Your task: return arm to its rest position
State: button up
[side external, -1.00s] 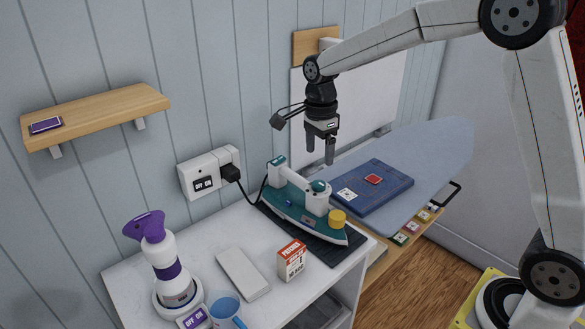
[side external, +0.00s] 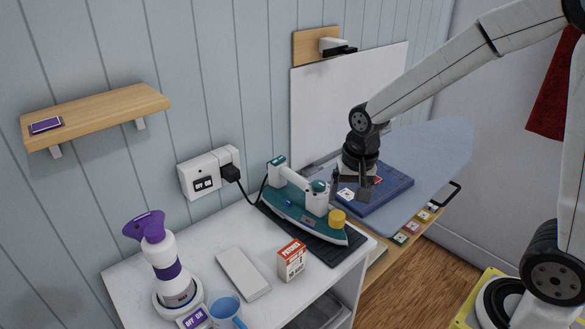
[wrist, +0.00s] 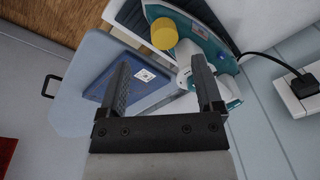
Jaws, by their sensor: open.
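My gripper (side external: 350,186) is open and empty in the side view, in front of the blue folded cloth (side external: 394,188) on the ironing board (side external: 440,146). Its two fingers point down, and in this view they overlap the cloth's left end. In the wrist view my gripper (wrist: 162,82) has its fingers spread with nothing between them. The blue cloth (wrist: 118,75) with a white tag shows beyond the left finger. My arm and wrist partly hide the cloth and its red patch in the side view.
A teal iron (side external: 298,203) stands on a dark mat, close left of my gripper. A white counter (side external: 205,258) holds a purple-topped steamer (side external: 160,255), a red and white box (side external: 292,261) and a blue mug (side external: 227,312). A wall socket (side external: 208,172) has a black plug.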

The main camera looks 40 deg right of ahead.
jog(key=s+f+n+t, duration=0.1)
jog(key=s+f+n, duration=0.2)
jog(key=s+n, duration=0.4)
jog(key=shift+s+a+f+n, duration=0.15)
jog(key=shift+s+a+n, duration=0.1)
jog(key=shift+s+n, duration=0.2)
